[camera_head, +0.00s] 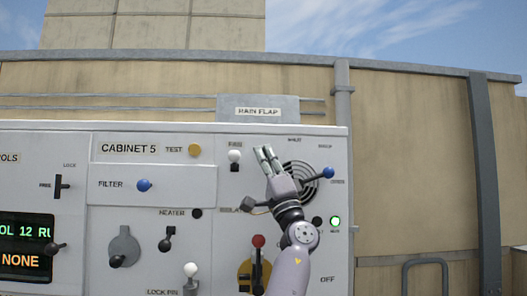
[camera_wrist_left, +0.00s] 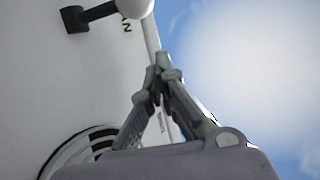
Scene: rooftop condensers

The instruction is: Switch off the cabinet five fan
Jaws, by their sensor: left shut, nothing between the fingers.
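The Cabinet 5 panel (camera_head: 122,172) is a white control face. My left gripper (camera_head: 266,152) is shut and empty in front of it, pointing up, over the left part of a round black fan grille (camera_head: 301,178). A white-ball lever (camera_head: 235,157) stands just left of the fingertips, under a small blurred label. A blue-ball lever (camera_head: 328,173) sits right of the grille. In the left wrist view the closed fingers (camera_wrist_left: 162,76) are apart from a white-ball lever (camera_wrist_left: 136,8), with the grille (camera_wrist_left: 85,150) at lower left. My right gripper is not in view.
A red-ball lever (camera_head: 258,241) on a yellow plate is partly behind my left arm. A lit green lamp (camera_head: 335,221) is at right, near an "OFF" label. A white-ball lock pin (camera_head: 190,269), heater lever (camera_head: 168,236) and blue filter knob (camera_head: 144,185) are at left.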

